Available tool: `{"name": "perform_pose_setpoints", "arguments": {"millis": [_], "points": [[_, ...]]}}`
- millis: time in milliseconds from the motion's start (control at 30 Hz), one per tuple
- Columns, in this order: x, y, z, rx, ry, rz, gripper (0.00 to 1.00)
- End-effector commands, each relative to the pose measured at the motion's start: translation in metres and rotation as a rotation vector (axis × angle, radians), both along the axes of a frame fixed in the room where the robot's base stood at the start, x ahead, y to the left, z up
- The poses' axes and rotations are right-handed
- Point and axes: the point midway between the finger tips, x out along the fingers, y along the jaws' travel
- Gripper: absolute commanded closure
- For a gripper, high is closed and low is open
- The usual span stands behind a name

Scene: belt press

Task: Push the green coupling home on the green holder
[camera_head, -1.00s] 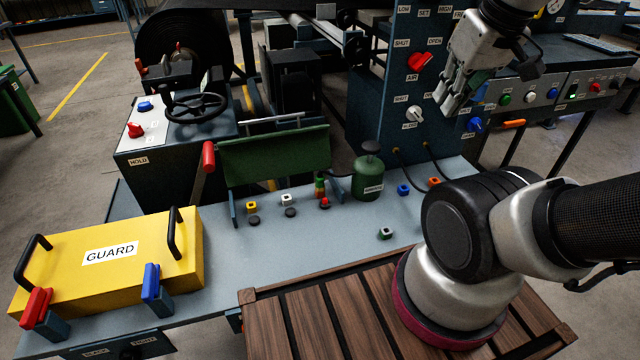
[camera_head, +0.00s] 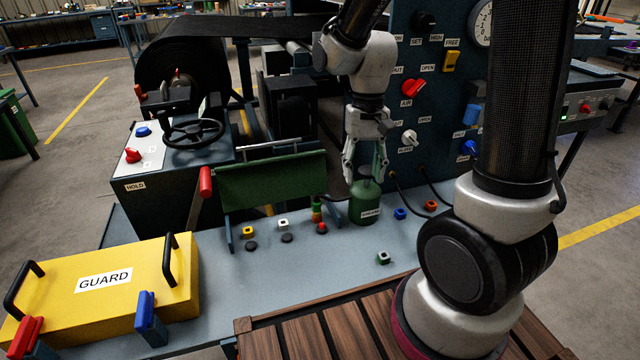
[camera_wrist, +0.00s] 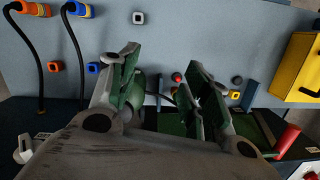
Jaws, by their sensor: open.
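My gripper (camera_head: 365,176) points down with its fingers apart, over or just behind the green can (camera_head: 367,208) on the bench. In the wrist view my open gripper (camera_wrist: 165,70) has nothing clearly held between its fingers.
Yellow (camera_head: 248,232), white (camera_head: 283,224), blue (camera_head: 400,213) and orange (camera_head: 431,205) blocks sit on the bench. The front bench is mostly clear.

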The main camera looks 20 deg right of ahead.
Motion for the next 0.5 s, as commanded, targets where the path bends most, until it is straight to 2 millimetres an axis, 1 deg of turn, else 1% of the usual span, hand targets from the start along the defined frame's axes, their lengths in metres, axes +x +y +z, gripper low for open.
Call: {"name": "perform_pose_setpoints", "arguments": {"millis": [33,100,167,200,300,367,400,500], "points": [[0.010,0.009,-0.020,-0.010,0.030,-0.071,0.52],[0.024,0.019,-0.044,-0.027,0.051,-0.193,0.52],[0.036,0.028,-0.065,-0.043,0.065,-0.309,0.52],[0.044,0.034,-0.078,-0.053,0.069,-0.395,0.52],[0.067,0.046,-0.107,-0.074,0.063,-0.642,0.52],[0.080,0.051,-0.115,-0.074,0.046,-0.787,0.52],[0.091,0.054,-0.116,-0.068,0.030,-0.878,0.52],[0.111,0.059,-0.112,-0.043,-0.006,-1.081,0.52]]}}
